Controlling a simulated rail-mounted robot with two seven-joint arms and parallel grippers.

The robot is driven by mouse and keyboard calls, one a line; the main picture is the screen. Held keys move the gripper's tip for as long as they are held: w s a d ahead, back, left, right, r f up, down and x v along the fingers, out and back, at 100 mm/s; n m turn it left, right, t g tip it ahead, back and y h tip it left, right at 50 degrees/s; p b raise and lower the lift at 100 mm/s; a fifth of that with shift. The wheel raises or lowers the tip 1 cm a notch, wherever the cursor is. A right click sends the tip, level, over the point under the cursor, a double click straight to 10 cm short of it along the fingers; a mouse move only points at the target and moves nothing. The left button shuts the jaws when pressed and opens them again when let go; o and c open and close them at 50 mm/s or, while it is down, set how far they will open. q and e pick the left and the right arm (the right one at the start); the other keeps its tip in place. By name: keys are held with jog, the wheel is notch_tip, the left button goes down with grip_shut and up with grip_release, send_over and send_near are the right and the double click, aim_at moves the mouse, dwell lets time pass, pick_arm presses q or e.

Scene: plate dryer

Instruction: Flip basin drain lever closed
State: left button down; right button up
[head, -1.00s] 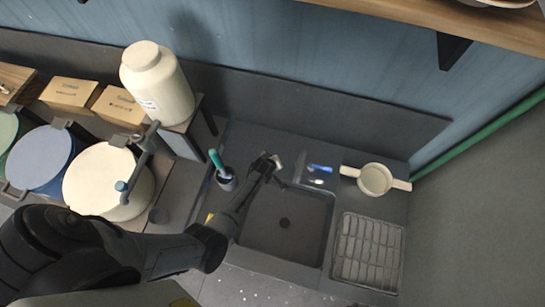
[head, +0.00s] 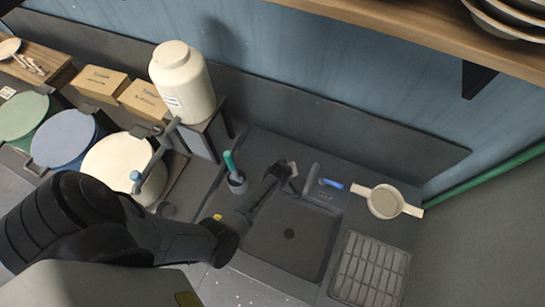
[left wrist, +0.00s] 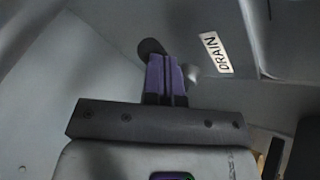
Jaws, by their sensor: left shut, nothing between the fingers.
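The sink basin (head: 262,235) is dark grey with a round drain hole (head: 289,234) in its floor. My left gripper (head: 285,168) is over the basin's back-left rim. In the left wrist view its purple fingers (left wrist: 166,78) are shut and empty. A white DRAIN label (left wrist: 215,52) lies just right of the fingertips. A small pale knob (left wrist: 191,72), perhaps the lever's end, shows right beside the fingers; I cannot tell whether they touch. A dark round shape (left wrist: 150,47) lies beyond the fingertips, partly hidden. The lever's position is unclear. My right gripper is out of view.
A grey faucet (head: 311,178) stands right of the gripper, with a blue item (head: 332,184) beside it. A pale strainer (head: 385,201) and drying rack (head: 367,268) are farther right. A cup with a teal-handled brush (head: 236,183) stands left. A shelf (head: 420,35) overhangs the back.

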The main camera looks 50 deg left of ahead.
pick_arm(q)
jog(key=shift+s+d+r, duration=0.15)
jog(key=shift+s+r, duration=0.2)
jog(key=shift+r, duration=0.2)
jog(key=p+v, duration=0.1)
jog(key=v, duration=0.5)
jog(key=shift+r, duration=0.1)
dwell(0.5)
